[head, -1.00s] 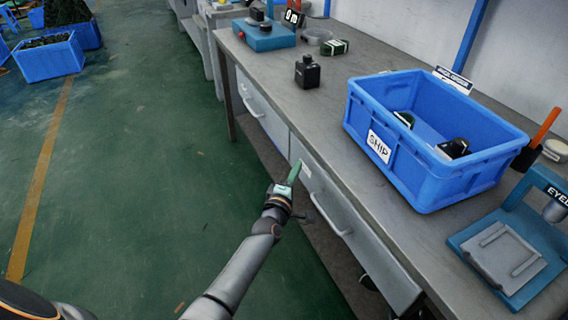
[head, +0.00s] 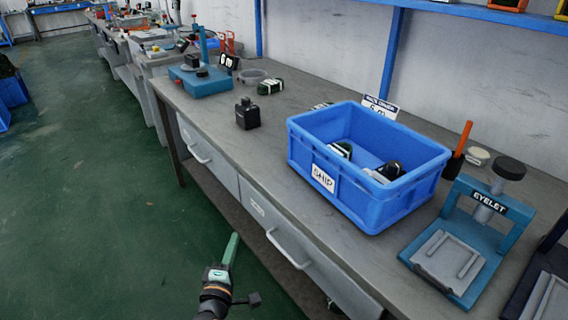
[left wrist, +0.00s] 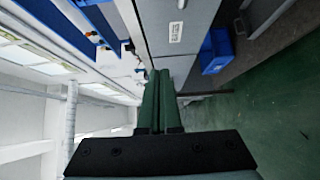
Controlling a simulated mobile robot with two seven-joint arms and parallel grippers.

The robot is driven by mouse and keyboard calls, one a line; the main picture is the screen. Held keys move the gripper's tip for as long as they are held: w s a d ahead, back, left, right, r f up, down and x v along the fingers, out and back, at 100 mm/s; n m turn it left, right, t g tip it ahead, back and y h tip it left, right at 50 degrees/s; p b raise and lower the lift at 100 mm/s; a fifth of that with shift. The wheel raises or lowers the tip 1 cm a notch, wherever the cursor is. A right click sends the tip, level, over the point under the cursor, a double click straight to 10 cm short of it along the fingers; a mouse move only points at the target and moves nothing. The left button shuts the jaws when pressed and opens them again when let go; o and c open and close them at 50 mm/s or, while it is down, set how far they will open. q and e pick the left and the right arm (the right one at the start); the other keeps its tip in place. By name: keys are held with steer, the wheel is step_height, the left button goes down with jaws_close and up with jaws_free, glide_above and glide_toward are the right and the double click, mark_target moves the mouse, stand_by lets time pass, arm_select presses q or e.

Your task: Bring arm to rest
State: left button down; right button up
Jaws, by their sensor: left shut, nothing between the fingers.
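My left gripper (head: 231,250) is at the lower middle of the head view, in front of the bench drawers and over the green floor. Its green fingers are together with nothing between them. They also show shut in the left wrist view (left wrist: 158,90), pointing toward the grey drawer fronts. The fingers appear apart from the bench. My right gripper is not in view.
The grey bench (head: 270,160) holds a blue SHIP bin (head: 340,195) with dark items inside. A black block (head: 247,114), a blue device (head: 200,80) and a teal EYELET press (head: 455,260) stand on it. Green floor (head: 90,200) at left is clear.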

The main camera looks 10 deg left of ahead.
arm_select(q)
steer(key=s+d+f+m+g+h, duration=0.2)
steer(key=s+d+f+m+g, duration=0.1)
steer(key=s+m, duration=0.45)
steer(key=s+d+f+m+g+h, duration=0.1)
steer(key=s+d+f+m+g, duration=0.2)
steer(key=s+m, duration=0.45)
steer(key=s+d+f+m+g+h, duration=0.2)
steer(key=s+d+f+m+g, duration=0.15)
steer(key=s+m, duration=0.35)
steer(key=s+a+r+n+y+p, duration=0.1)
steer(key=s+a+r+p, duration=0.1)
steer(key=r+p, duration=1.1)
steer(key=shift+s+a+r+t+p, duration=0.2)
steer(key=shift+a+t+p, duration=0.4)
steer(key=shift+p, duration=1.8)
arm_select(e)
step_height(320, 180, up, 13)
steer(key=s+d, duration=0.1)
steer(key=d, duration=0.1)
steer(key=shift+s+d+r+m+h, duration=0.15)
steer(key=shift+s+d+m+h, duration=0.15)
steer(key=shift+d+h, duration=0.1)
arm_select(q)
steer(key=shift+a, duration=0.15)
